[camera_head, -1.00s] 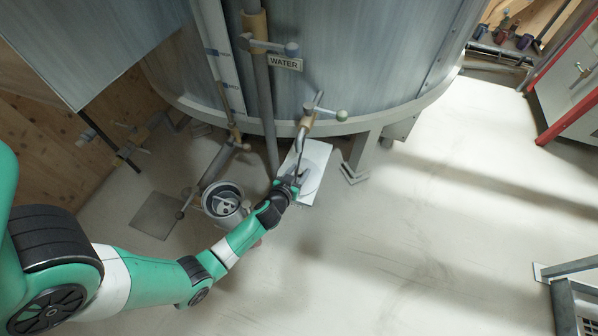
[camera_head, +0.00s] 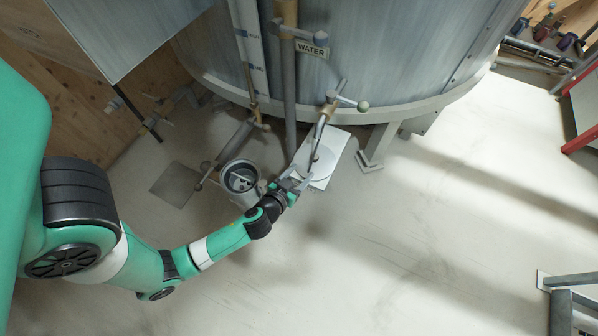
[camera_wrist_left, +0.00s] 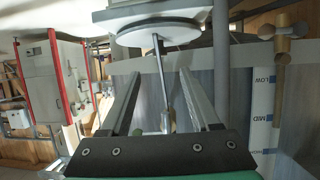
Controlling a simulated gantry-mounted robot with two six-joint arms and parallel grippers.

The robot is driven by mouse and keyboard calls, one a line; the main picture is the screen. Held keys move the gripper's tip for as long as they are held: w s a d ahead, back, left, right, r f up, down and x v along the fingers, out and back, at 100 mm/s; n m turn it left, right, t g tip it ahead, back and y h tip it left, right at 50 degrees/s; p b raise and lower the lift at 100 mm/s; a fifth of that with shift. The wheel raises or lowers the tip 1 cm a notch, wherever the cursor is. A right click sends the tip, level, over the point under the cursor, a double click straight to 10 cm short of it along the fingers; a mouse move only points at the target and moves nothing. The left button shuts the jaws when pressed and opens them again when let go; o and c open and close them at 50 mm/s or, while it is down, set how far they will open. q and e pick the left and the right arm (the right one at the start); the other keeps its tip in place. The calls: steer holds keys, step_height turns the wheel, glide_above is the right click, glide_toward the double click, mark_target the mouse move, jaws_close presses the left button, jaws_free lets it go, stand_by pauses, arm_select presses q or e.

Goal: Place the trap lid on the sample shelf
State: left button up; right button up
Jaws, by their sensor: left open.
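The trap lid (camera_head: 324,163), a pale round disc with a thin upright stem, lies on the sample shelf (camera_head: 338,139), a white rectangular plate at the tank's foot. My left gripper (camera_head: 292,184) is at the shelf's lower-left edge, its fingers open. In the left wrist view, which appears upside down, the lid (camera_wrist_left: 160,32) lies against the shelf (camera_wrist_left: 122,14). Its stem reaches between the spread fingers of my left gripper (camera_wrist_left: 155,92), with a gap on both sides. My right gripper is not in view.
An open grey trap pot (camera_head: 241,178) stands left of the shelf. A valve tap (camera_head: 328,108) hangs over the shelf, beside a vertical pipe (camera_head: 289,95) and the large tank (camera_head: 390,60). The floor (camera_head: 420,230) to the lower right is clear.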

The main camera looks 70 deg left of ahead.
arm_select(q)
steer(key=shift+s+d+r, duration=0.15)
steer(key=shift+s+d, duration=0.05)
steer(key=w+d+r+t+h, duration=0.1)
steer(key=w+d+r+t, duration=0.15)
steer(key=w+r, duration=0.6)
steer(key=w+d+r+m+t, duration=0.1)
steer(key=w+d+r+t, duration=0.2)
steer(key=r, duration=1)
steer(key=w+d+r+t+h, duration=0.1)
steer(key=w+r+t, duration=0.1)
steer(key=w+r, duration=0.7)
steer(key=s+d+r+m+t+h, duration=0.2)
steer(key=s+d+r+t+h, duration=0.1)
steer(key=r, duration=0.8)
steer(key=s+d+r+m+t+h, duration=0.3)
steer(key=s+d+r, duration=0.2)
steer(key=r, duration=0.7)
steer(key=s+d+r+m+t+h, duration=0.3)
steer(key=s+d+r, duration=0.1)
steer(key=r, duration=0.8)
steer(key=shift+s+d+r+t, duration=0.15)
steer(key=shift+d+t, duration=0.2)
steer(key=shift+d, duration=0.55)
